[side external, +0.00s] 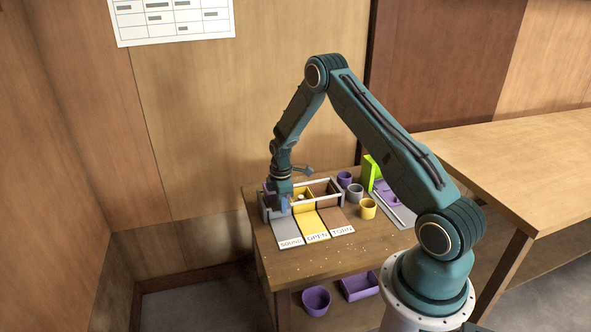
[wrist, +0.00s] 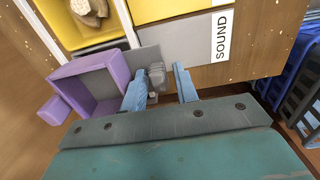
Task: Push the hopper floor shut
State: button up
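A purple open-topped box (wrist: 93,82) with a purple block (wrist: 53,110) on its outer side is at the left of the wrist view. It seems to be the hopper; I cannot tell how its floor stands. My gripper (wrist: 160,85) is beside the box, its two blue fingers apart. A small grey lumpy object (wrist: 156,74) shows between the fingers, close to the left one, with a gap to the right one. In the side external view my gripper (side external: 279,202) is low over the left end of the tray row, hiding most of the box.
Grey SOUND (side external: 287,233), yellow OPEN (side external: 310,226) and brown TORN (side external: 335,219) panels front the compartments. A pale lump (wrist: 88,8) lies in the yellow compartment. Purple, grey and yellow cups (side external: 368,209) and a green upright block (side external: 372,170) stand at right.

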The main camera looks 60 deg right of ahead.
jog(key=shift+s+a+f, duration=0.25)
jog(key=shift+a+f, duration=0.15)
jog(key=shift+f, duration=0.2)
jog(key=shift+o, duration=0.5)
jog(key=shift+r, duration=0.2)
jog(key=shift+d+r, duration=0.15)
jog(key=shift+r, duration=0.9)
jog(key=shift+d+r, duration=0.1)
jog(key=shift+r, duration=0.95)
jog(key=shift+r, duration=0.1)
